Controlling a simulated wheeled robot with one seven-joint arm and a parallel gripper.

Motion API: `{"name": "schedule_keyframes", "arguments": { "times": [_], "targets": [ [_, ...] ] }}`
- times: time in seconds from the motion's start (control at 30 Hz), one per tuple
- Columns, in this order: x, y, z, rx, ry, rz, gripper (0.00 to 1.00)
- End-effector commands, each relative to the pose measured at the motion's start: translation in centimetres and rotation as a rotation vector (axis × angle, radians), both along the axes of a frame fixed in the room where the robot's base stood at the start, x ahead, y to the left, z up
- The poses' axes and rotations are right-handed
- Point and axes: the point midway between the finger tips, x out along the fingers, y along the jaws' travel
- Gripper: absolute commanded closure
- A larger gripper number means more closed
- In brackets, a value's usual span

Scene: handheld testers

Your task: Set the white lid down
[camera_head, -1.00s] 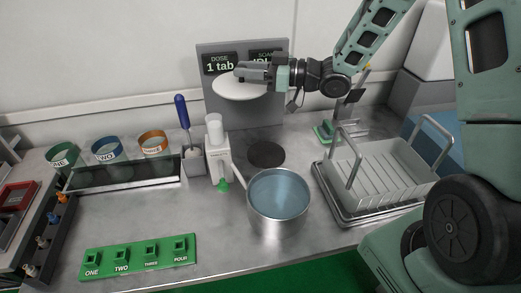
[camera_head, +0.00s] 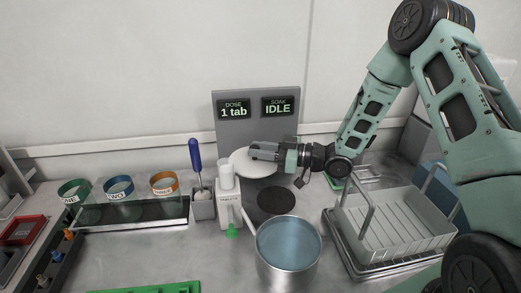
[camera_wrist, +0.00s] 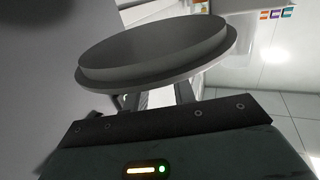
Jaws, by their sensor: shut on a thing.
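The white lid (camera_head: 243,168) is a round disc held in the air in front of the grey display panel, just behind the white tablet dispenser. My gripper (camera_head: 258,151) is shut on it and reaches in from the right. In the wrist view the lid (camera_wrist: 155,50) fills the space beyond the fingers, its flat face and stepped rim showing. The gripper's fingers (camera_wrist: 160,98) run up to the lid's near edge; their exact contact is partly hidden behind the rim.
The pot of water (camera_head: 288,250) stands open at front centre. A dark round pad (camera_head: 276,201) lies bare behind it. The white dispenser (camera_head: 228,205) and a cup with a blue-handled tool (camera_head: 203,207) stand left. A dish rack (camera_head: 400,225) is right. The panel (camera_head: 257,120) reads "1 tab" and "IDLE".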

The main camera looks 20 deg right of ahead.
Motion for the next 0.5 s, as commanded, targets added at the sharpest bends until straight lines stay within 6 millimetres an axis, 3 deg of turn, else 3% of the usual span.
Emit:
{"name": "schedule_keyframes", "arguments": {
  "times": [0.13,0.17,0.2,0.5],
  "targets": [
    [0.01,0.01,-0.45,0.0,0.0,0.0,0.98],
    [0.01,0.01,-0.31,0.0,0.0,0.0,0.66],
    [0.01,0.01,-0.28,0.0,0.0,0.0,0.55],
    [0.01,0.01,-0.14,0.0,0.0,0.0,0.52]
  ]
}}
